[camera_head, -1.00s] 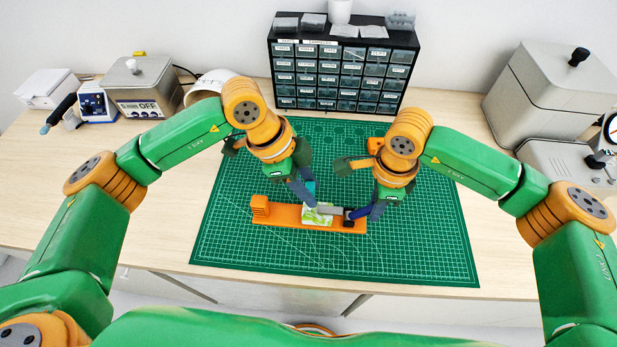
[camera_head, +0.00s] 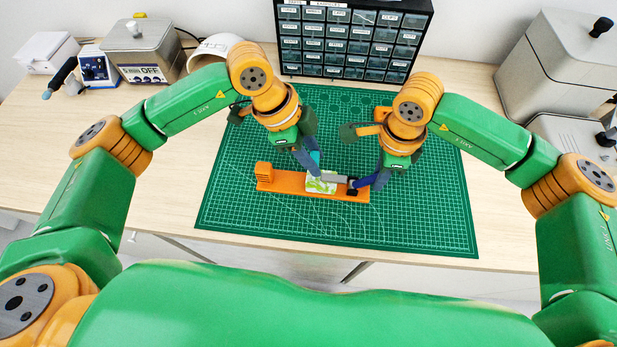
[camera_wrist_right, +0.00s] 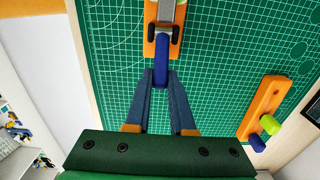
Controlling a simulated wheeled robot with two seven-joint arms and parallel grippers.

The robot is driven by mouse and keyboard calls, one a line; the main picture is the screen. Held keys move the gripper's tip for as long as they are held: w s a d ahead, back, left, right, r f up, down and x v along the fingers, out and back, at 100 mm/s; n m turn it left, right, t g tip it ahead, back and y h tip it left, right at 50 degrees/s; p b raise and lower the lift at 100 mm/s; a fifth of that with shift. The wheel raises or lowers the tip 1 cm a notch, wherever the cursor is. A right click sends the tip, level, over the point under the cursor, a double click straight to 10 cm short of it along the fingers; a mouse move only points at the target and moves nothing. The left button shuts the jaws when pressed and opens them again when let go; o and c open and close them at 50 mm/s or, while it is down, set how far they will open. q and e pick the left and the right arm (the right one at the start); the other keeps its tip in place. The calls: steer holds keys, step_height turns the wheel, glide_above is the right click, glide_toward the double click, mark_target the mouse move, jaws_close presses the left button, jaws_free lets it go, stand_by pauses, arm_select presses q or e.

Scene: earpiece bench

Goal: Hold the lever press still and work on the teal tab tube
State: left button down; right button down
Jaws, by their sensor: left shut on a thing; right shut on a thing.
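The lever press is an orange base (camera_head: 285,185) with a raised block at its left end, lying across the green mat. It has a grey lever arm and a blue handle (camera_wrist_right: 160,72). A white-and-green block (camera_head: 320,187) sits on its middle. My right gripper (camera_wrist_right: 160,80) is shut on the blue handle; it also shows in the head view (camera_head: 362,184). My left gripper (camera_head: 314,172) comes down above the white-and-green block, shut on a teal piece (camera_head: 316,158) that looks like the teal tab tube. Its fingers hide most of the tube.
A drawer cabinet (camera_head: 350,40) stands behind the mat (camera_head: 430,215). Machines stand at both back corners. The mat's right side and front are clear.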

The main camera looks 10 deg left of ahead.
arm_select(q)
steer(key=shift+f, duration=0.9)
stand_by(0.9)
steer(key=shift+c, duration=2.3)
jaws_free()
steer(key=v, duration=1.2)
